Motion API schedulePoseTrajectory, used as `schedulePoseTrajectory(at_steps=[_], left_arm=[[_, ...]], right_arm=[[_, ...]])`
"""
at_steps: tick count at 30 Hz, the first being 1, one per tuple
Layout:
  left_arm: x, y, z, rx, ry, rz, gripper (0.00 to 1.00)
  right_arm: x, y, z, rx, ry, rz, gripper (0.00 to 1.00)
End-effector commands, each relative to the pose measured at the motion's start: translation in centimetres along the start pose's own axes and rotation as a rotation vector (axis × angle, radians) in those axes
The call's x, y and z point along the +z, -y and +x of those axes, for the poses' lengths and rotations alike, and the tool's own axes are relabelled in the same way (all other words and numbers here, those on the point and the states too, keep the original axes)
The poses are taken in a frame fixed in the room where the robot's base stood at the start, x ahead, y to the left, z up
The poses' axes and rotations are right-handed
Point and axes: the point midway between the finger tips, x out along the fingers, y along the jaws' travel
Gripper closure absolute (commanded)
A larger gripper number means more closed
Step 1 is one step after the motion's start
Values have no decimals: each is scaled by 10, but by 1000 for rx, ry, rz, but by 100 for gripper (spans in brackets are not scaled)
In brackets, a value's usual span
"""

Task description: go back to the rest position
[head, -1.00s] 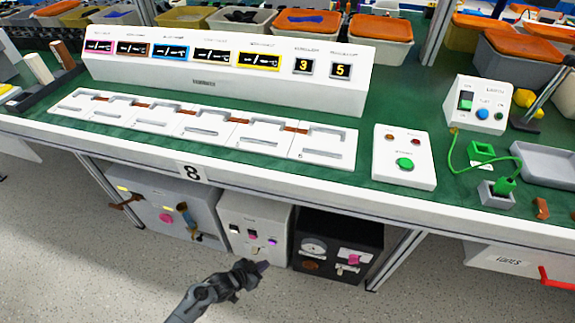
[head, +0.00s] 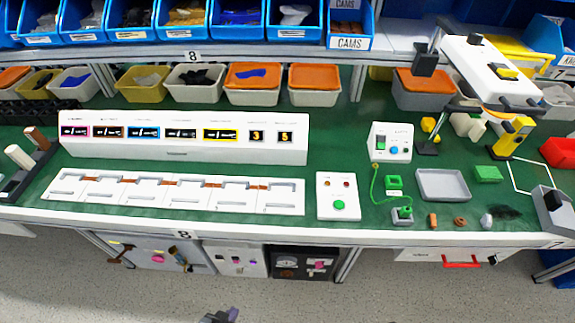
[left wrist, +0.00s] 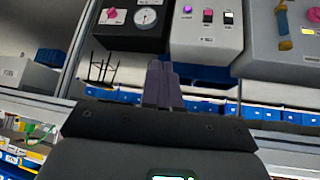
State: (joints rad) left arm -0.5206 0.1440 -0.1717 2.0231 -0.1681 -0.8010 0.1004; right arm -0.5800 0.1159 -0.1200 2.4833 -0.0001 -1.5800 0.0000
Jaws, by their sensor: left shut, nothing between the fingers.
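My left gripper (head: 222,315) just shows at the bottom edge of the head view, low over the floor in front of the table, apart from everything. In the left wrist view its two fingers (left wrist: 163,85) are together and hold nothing. Under the table stand a grey box (head: 190,255) with a pink knob and levers, a white box (head: 238,268) with small switches, and a black box (head: 302,255) with a dial and a pink knob. The black box (left wrist: 125,40) and white box (left wrist: 200,45) also show beyond the fingers in the left wrist view. My right gripper is out of view.
The green table (head: 335,135) carries a white display panel (head: 180,145), a row of white plates, a button box (head: 338,205) and a grey tray (head: 443,184). Blue and other bins line the back. The floor in front is clear.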

Motion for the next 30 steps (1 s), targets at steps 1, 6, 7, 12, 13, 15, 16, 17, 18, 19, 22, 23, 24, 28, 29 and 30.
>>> schedulePoseTrajectory(at_steps=[1,6,7,12,13,15,16,17,18,19,22,23,24,28,29,30], left_arm=[[-21,5,-40,-29,25,-16,100],[-47,24,-112,-109,121,-65,100],[-50,26,-121,-118,136,-71,100],[-43,31,-163,-140,273,-100,100],[-35,30,-165,-138,320,-103,100],[-37,29,-182,-134,374,-92,100],[-44,28,-190,-134,370,-92,100],[-48,28,-195,-134,369,-92,100],[-54,28,-202,-134,369,-92,100],[-59,27,-208,-134,369,-92,100],[-75,26,-228,-134,369,-92,100],[-81,26,-235,-134,368,-92,100],[-89,25,-245,-134,368,-92,100],[-119,24,-282,-134,368,-92,100],[-126,23,-290,-134,368,-92,100],[-135,22,-302,-134,368,-92,100]], right_arm=[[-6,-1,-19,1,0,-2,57],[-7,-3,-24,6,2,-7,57],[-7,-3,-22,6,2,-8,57],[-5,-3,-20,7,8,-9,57],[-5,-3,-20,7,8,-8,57],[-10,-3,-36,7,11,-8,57],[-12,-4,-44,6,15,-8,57],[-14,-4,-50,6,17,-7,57],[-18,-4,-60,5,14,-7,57],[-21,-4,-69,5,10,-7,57],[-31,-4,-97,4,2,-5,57],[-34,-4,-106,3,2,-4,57],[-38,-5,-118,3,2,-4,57],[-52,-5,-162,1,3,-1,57],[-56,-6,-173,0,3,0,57],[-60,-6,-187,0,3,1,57]])
